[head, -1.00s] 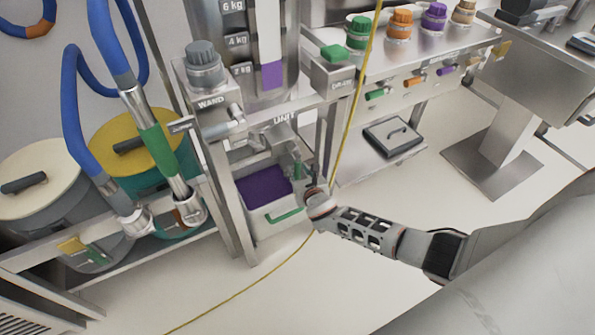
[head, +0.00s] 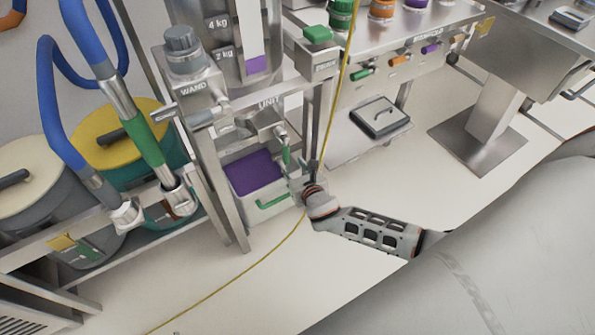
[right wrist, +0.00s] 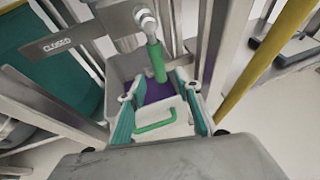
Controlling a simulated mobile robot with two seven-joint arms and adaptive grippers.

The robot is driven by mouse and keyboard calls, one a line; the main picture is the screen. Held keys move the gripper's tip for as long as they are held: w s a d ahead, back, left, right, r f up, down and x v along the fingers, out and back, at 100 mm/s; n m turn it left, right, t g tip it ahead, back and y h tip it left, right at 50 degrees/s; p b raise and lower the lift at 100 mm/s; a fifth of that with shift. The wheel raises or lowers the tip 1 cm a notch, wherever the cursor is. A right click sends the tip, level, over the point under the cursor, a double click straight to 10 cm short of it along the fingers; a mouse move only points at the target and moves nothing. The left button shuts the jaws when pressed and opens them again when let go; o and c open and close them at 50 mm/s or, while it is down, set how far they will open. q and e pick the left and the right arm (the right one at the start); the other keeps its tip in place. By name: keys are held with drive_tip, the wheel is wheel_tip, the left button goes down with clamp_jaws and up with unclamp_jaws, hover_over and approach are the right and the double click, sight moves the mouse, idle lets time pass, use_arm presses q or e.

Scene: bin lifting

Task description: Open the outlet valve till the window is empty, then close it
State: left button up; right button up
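The outlet valve's green handle (head: 285,156) hangs down below the hopper, above the bin. In the right wrist view the handle (right wrist: 157,62) points away from a CLOSED plate (right wrist: 62,45). The window (head: 257,64) shows a short purple column at its bottom, below the 2 kg mark. My right gripper (head: 298,183) is beside the bin, just below the handle. In the right wrist view its teal-padded fingers (right wrist: 160,92) are apart, with the handle's tip between them and gaps on both sides. My left gripper is out of view.
A bin (head: 268,207) with purple contents and a green front handle stands under the outlet. A yellow cord (head: 335,90) hangs close to my right wrist. Blue hoses (head: 47,110) and lidded drums stand at left. The floor in front is clear.

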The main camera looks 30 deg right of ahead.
drive_tip(key=shift+v, duration=2.05)
use_arm(q)
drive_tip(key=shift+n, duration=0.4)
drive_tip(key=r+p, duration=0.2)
drive_tip(key=p, duration=0.3)
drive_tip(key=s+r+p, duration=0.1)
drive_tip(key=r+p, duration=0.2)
drive_tip(key=p, duration=0.3)
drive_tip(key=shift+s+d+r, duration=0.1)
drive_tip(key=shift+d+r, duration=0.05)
use_arm(e)
drive_tip(key=s+a+r+m+g+y, duration=0.1)
drive_tip(key=s+a+r+m, duration=0.1)
drive_tip(key=s+m, duration=0.7)
drive_tip(key=s+a+r+m+g+y, duration=0.1)
drive_tip(key=s+a+r+m+y, duration=0.1)
drive_tip(key=s+m, duration=0.7)
drive_tip(key=s+a+r+m+y, duration=0.2)
drive_tip(key=s+a+r+m, duration=0.1)
drive_tip(key=s+m, duration=0.7)
drive_tip(key=shift+a+r+m+g, duration=0.3)
drive_tip(key=shift+a+m+g, duration=0.1)
drive_tip(key=shift+a+m, duration=0.55)
drive_tip(key=shift+s, duration=0.1)
